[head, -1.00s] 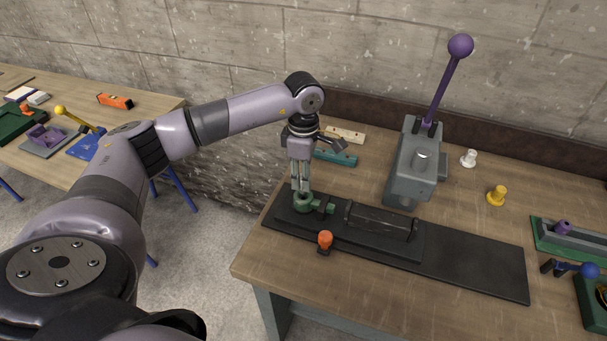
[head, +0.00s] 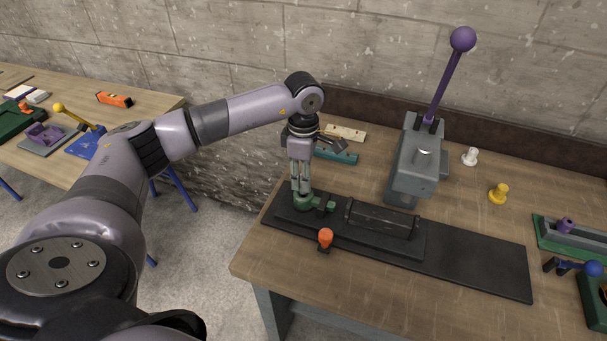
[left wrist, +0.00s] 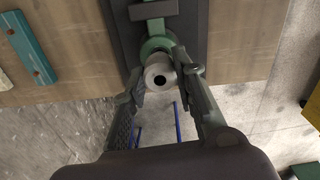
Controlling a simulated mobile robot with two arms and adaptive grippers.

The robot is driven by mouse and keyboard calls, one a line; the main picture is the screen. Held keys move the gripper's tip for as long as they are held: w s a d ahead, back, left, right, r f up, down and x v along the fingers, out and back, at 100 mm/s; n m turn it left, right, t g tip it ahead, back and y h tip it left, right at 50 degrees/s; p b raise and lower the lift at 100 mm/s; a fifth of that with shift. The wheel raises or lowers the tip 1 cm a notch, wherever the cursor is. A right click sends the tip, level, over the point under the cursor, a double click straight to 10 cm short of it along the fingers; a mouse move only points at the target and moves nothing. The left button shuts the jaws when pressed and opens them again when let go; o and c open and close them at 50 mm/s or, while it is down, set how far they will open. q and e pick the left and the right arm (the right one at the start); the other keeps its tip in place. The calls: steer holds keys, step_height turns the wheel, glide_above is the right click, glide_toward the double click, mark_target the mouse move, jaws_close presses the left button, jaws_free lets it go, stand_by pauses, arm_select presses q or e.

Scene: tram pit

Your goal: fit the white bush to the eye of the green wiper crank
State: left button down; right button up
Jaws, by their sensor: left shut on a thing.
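The green wiper crank (head: 329,208) lies on a black fixture at the near left of the bench. Its eye (head: 303,203) is at the left end, and part of its green ring (left wrist: 156,46) shows in the left wrist view. My left gripper (head: 302,191) points down at the eye. In the left wrist view my left gripper (left wrist: 167,82) is shut on a pale, whitish bush (left wrist: 158,77) with a dark bore. The bush overlaps the ring in that view; I cannot tell whether it has entered the eye. My right gripper is not in view.
A grey press (head: 418,165) with a purple lever stands behind the fixture (head: 470,268). An orange knob (head: 325,237) stands at its front. Another white piece (head: 470,156) and a yellow one (head: 498,193) stand to the right. A teal block (head: 337,156) lies behind my gripper.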

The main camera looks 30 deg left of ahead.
arm_select(q)
steer(key=shift+f+b, duration=0.6)
steer(key=shift+f, duration=0.25)
steer(key=c, duration=1.2)
jaws_free()
steer(key=shift+r, duration=0.1)
step_height(320, 180, up, 12)
